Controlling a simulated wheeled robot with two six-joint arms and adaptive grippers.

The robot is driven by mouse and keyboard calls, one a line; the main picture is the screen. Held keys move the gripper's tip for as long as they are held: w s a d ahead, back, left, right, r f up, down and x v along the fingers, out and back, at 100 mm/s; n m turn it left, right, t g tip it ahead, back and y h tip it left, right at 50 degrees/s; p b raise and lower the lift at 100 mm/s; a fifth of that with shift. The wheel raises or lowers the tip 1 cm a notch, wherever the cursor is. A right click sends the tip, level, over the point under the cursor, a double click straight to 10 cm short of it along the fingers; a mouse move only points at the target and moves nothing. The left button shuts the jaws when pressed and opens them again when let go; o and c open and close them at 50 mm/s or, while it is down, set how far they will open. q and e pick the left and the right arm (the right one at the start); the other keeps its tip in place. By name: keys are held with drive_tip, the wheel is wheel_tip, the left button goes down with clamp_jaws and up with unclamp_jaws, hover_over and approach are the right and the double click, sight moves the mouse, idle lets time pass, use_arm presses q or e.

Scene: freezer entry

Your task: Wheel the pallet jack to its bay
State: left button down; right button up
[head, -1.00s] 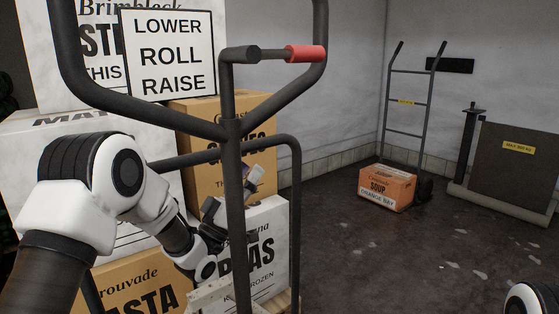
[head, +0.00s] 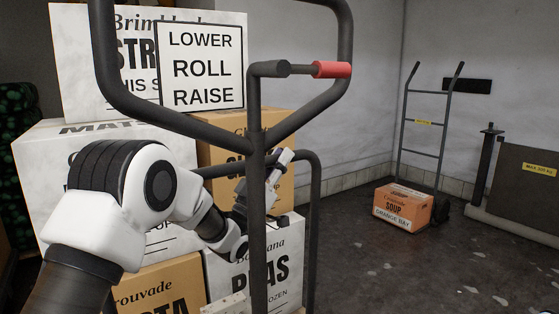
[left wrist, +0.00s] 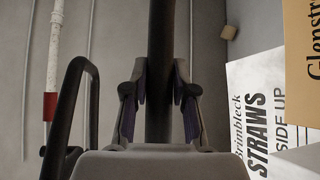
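The pallet jack's dark handle (head: 258,210) stands upright close in front of me, with a wide loop, a red-tipped crossbar (head: 331,69) and a sign reading LOWER ROLL RAISE (head: 201,66). My left gripper (head: 277,172) is beside the handle post, partly hidden behind it. In the left wrist view, its two fingers (left wrist: 160,90) stand apart, with a dark bar (left wrist: 160,40) between them in the picture. I see no clear grip on it. Stacked cartons (head: 255,265) stand behind the handle. My right gripper is out of view.
A hand truck (head: 423,122) stands near the back wall, with an orange soup carton (head: 402,208) at its foot. A dark panel with a yellow label (head: 515,185) stands at the right. The floor between these and the jack is clear.

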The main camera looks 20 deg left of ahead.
use_arm(q)
drive_tip(key=shift+w+a+r, duration=0.3)
drive_tip(key=shift+a+r, duration=0.05)
drive_tip(key=shift+a, duration=0.2)
drive_tip(key=shift+w+a+f, duration=0.15)
drive_tip(key=shift+w+f, duration=0.05)
drive_tip(key=shift+w, duration=0.1)
drive_tip(key=c, duration=0.9)
unclamp_jaws()
drive_tip(key=shift+w+a+f, duration=0.1)
drive_tip(key=shift+a+f, duration=0.1)
drive_tip(key=shift+r, duration=0.1)
drive_tip(key=shift+d, duration=0.15)
drive_tip(key=shift+s+f, duration=0.2)
drive_tip(key=shift+s+f, duration=0.15)
drive_tip(key=shift+f, duration=0.15)
drive_tip(key=v, duration=1.1)
drive_tip(key=shift+s+a, duration=0.1)
drive_tip(key=shift+a, duration=0.15)
